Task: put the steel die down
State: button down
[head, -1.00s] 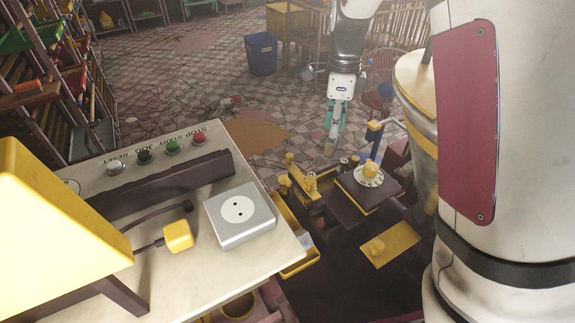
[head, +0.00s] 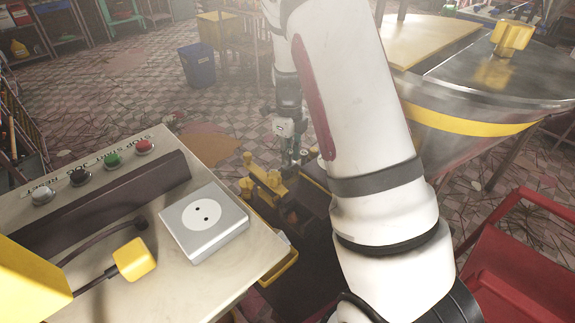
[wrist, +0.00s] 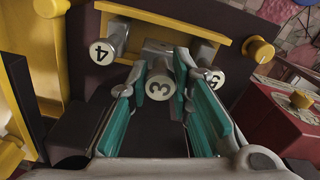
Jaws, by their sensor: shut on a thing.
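My gripper (head: 291,153) is low beside the yellow fixture (head: 262,178) in the head view, partly hidden by my arm. In the wrist view its teal-padded fingers (wrist: 161,80) are shut on a steel die (wrist: 160,88) whose round face is marked 3. The die is in front of a yellow bar (wrist: 170,25). A steel piece marked 4 (wrist: 104,50) is on the left, and another numbered steel piece (wrist: 213,76) is on the right, its number partly covered by a finger. Whether the held die touches the bar cannot be told.
A yellow knob (wrist: 258,48) juts out at the bar's right end. A red block with a yellow knob (wrist: 301,99) lies further right. The console table (head: 235,265) with a silver socket box (head: 204,222) is at left. A red cart (head: 520,255) stands at right.

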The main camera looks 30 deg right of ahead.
aim_at(287, 172)
jog(key=shift+f, duration=1.85)
jog(key=shift+f, duration=0.1)
jog(key=c, duration=1.4)
grip_release()
jog(key=shift+f, duration=0.1)
jog(key=shift+c, duration=0.2)
